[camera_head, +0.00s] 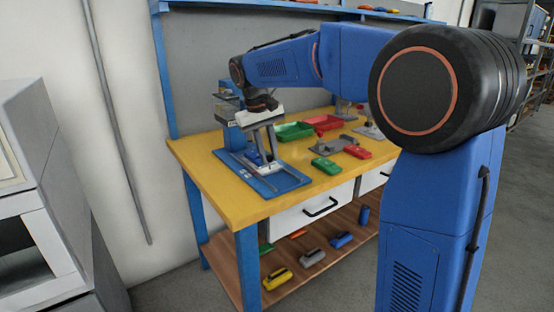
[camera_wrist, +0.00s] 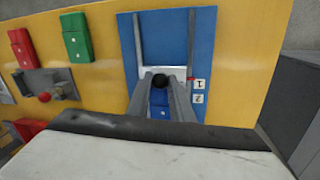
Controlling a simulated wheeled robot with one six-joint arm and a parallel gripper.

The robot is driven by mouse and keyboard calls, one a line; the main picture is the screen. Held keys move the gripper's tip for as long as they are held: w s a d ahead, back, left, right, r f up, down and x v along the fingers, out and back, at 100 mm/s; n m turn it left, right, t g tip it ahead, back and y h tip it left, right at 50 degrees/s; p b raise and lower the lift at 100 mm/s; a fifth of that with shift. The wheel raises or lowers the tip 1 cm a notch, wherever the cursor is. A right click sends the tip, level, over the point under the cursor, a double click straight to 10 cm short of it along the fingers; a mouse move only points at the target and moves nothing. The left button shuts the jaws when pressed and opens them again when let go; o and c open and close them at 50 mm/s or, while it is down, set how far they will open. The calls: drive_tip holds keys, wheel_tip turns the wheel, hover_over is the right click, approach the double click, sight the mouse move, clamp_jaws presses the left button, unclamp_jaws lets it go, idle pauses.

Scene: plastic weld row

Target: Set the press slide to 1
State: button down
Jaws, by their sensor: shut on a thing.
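The press (camera_head: 290,184) has a blue base plate with two pale rails and stands at the table's left end. In the wrist view its blue plate (camera_wrist: 203,40) carries a silver cross-piece and a black knob (camera_wrist: 160,81) of the slide. My gripper (camera_wrist: 161,92) is shut on the knob, one finger on each side. In the head view my gripper (camera_head: 262,150) reaches down over the press and hides part of it. Labels 1 (camera_wrist: 199,84) and 2 (camera_wrist: 198,99) sit beside the right rail; the knob is about level with label 1.
A green tray (camera_head: 292,131) and a red tray (camera_head: 323,123) stand behind. A grey fixture (camera_head: 335,146), a green part (camera_head: 326,165) and a red part (camera_head: 357,152) lie right of the press. The yellow tabletop (camera_head: 228,205) is clear at its front left.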

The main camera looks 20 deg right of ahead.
drive_tip(key=shift+w+a, duration=0.25)
drive_tip(key=shift+w, duration=0.45)
drive_tip(key=c, duration=1.6)
unclamp_jaws()
drive_tip(key=shift+r, duration=0.1)
drive_tip(key=a+r, duration=0.1)
drive_tip(key=r, duration=0.4)
drive_tip(key=a+r, duration=0.1)
drive_tip(key=r, duration=0.5)
drive_tip(key=a+r, duration=0.1)
drive_tip(key=r, duration=0.5)
drive_tip(key=shift+s+a, duration=0.15)
drive_tip(key=shift+s, duration=0.05)
